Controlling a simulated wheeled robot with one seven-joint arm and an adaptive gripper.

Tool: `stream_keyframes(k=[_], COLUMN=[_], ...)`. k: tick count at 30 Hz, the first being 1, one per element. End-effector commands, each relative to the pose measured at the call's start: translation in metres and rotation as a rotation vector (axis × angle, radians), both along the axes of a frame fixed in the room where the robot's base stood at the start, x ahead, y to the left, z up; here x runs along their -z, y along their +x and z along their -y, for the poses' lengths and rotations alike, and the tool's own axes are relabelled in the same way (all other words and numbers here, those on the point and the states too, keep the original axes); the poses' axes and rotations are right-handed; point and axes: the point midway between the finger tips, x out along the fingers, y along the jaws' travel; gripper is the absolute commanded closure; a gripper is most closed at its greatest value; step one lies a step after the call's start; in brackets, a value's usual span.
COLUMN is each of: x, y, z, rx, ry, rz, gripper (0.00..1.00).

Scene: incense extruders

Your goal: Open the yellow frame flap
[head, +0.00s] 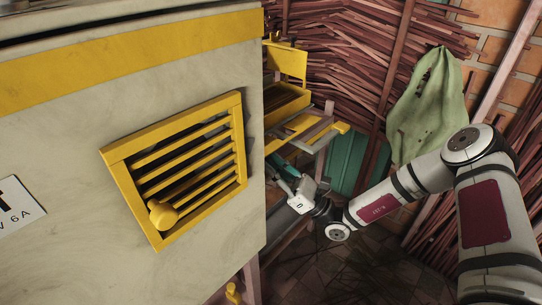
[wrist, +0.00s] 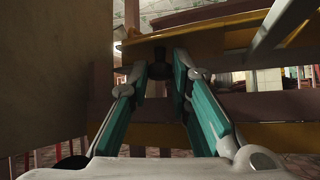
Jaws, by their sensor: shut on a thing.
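A yellow frame (head: 303,124) with open slots sticks out beyond the right edge of the big pale machine. It looks like the flap, roughly level. In the wrist view a yellow board (wrist: 215,42) of it spans above my fingers. My gripper (head: 274,162) reaches in below it, close to the machine's edge. In the wrist view my gripper (wrist: 158,56) has its teal fingers converging on a small dark piece (wrist: 157,60) under the board. The fingers are shut on this piece, which looks like a handle; its join to the frame is unclear.
The pale machine wall (head: 70,150) fills the left, with a yellow slatted vent (head: 195,165) and a yellow knob (head: 163,214). Bundled sticks (head: 340,45) and a green cloth (head: 425,105) are behind. Dark tiled floor (head: 345,275) lies open below my arm.

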Motion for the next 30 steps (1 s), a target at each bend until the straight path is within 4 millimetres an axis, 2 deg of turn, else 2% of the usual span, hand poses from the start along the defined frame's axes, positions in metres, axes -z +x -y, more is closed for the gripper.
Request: stream_keyframes(k=[1,17,18,21,30], x=[-0.0048,-0.0033,-0.0033,-0.0032,-0.0031], y=[0.0008,-0.0003,-0.0003,-0.0004,-0.0009], z=[0.0006,0.0016,0.0016,0.0017,0.002], rx=[0.004,0.003,0.003,0.002,0.002], ry=[-0.012,-0.041,-0.041,-0.041,-0.04], rz=[-0.009,-0.033,-0.033,-0.032,-0.033], gripper=[1.0,1.0,0.79,0.61,0.61])
